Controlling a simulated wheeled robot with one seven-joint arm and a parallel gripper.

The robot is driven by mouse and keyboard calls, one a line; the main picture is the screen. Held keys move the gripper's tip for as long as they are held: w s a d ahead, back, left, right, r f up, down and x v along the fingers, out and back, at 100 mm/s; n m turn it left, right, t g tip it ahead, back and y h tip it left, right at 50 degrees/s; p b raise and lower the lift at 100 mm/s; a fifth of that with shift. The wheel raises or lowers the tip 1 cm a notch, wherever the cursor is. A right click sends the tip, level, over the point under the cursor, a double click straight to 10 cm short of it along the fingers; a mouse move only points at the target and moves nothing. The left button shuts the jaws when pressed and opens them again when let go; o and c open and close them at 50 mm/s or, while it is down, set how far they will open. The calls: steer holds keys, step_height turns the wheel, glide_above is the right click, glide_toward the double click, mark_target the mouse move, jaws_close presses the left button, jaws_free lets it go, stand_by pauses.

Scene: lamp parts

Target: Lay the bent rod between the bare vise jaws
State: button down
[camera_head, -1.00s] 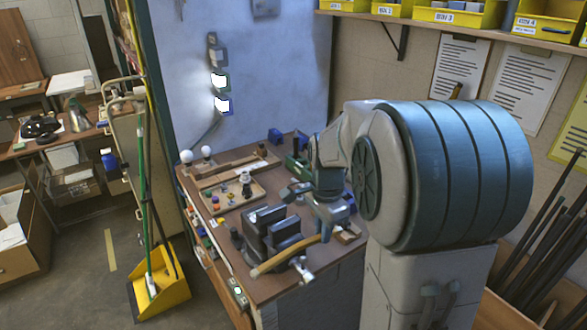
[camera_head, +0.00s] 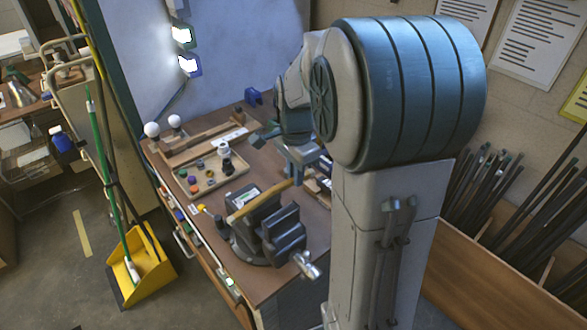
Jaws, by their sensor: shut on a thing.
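The bent rod (camera_head: 262,199) is a tan, curved bar. My gripper (camera_head: 298,175) is shut on its right end, and the rod reaches left and down from there. The dark vise (camera_head: 268,232) stands at the front of the workbench, with its handle (camera_head: 308,266) sticking out at the front right. In the picture the rod crosses the vise's far jaw; I cannot tell whether it touches it or is above or behind it. The rod is not seen in the gap between the jaws. My arm hides part of the bench to the right.
A tray of small coloured parts (camera_head: 238,182) lies on the bench (camera_head: 222,283) behind the vise. White bulbs (camera_head: 152,130) stand at the back left. A blue block (camera_head: 253,97) sits at the far edge. A yellow dustpan (camera_head: 152,277) is on the floor.

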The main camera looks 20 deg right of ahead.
steer(key=shift+f+b, duration=3.95)
steer(key=shift+f, duration=2)
steer(key=c, duration=1.3)
jaws_free()
steer(key=shift+w, duration=0.1)
steer(key=shift+c, duration=0.2)
steer(key=shift+f, duration=0.2)
